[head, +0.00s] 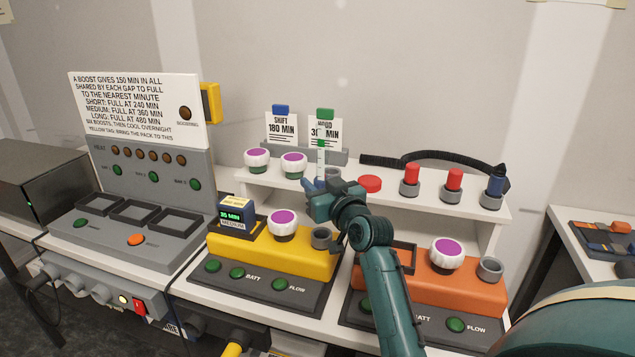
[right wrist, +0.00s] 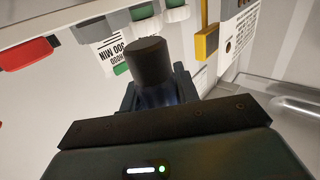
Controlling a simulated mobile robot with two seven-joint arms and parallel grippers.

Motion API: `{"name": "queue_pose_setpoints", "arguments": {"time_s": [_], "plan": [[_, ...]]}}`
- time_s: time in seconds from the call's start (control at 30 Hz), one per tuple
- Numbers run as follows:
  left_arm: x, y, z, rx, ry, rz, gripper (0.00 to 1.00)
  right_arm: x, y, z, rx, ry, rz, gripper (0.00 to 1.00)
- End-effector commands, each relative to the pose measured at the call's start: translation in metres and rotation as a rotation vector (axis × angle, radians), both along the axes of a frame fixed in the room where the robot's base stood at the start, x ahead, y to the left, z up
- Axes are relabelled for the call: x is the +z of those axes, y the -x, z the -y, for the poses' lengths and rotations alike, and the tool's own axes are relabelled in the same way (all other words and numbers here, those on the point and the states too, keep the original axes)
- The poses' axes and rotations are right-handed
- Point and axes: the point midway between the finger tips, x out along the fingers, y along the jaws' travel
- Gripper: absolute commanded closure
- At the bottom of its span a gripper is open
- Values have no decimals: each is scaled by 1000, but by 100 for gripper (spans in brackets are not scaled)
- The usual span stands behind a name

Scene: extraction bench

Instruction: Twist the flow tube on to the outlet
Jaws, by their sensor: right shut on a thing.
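My right gripper (head: 320,188) is shut on the flow tube (head: 321,160), a slim clear upright tube with green near its top. Its lower part is hidden by the gripper. In the right wrist view, a dark cylindrical end (right wrist: 150,62) sticks out between the jaws. A grey ring-shaped outlet (head: 321,237) is on the yellow unit (head: 275,252), just below the gripper in the head view. A like outlet (head: 489,268) is on the orange unit (head: 450,290). I cannot tell how high the tube is above the yellow unit's outlet. My left gripper is not in view.
Each unit has a purple-topped white knob (head: 283,223), (head: 446,253). A shelf (head: 420,197) behind carries more knobs, a red disc (head: 370,184), red-capped holders and a dark blue pointed piece (head: 497,180). A grey charger (head: 140,235) stands left. A small display pack (head: 232,216) sits on the yellow unit.

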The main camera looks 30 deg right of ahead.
Motion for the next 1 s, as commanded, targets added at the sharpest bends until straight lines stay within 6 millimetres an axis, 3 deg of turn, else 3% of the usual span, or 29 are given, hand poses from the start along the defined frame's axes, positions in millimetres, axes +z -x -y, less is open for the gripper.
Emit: {"name": "queue_pose_setpoints", "arguments": {"time_s": [0.2,0.5,1.0], "plan": [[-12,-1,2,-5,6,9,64,-21,0,0,0,1,0,100],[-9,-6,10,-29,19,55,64,-49,0,0,1,0,-1,100],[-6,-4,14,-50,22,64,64,-54,0,0,1,0,0,100]]}}
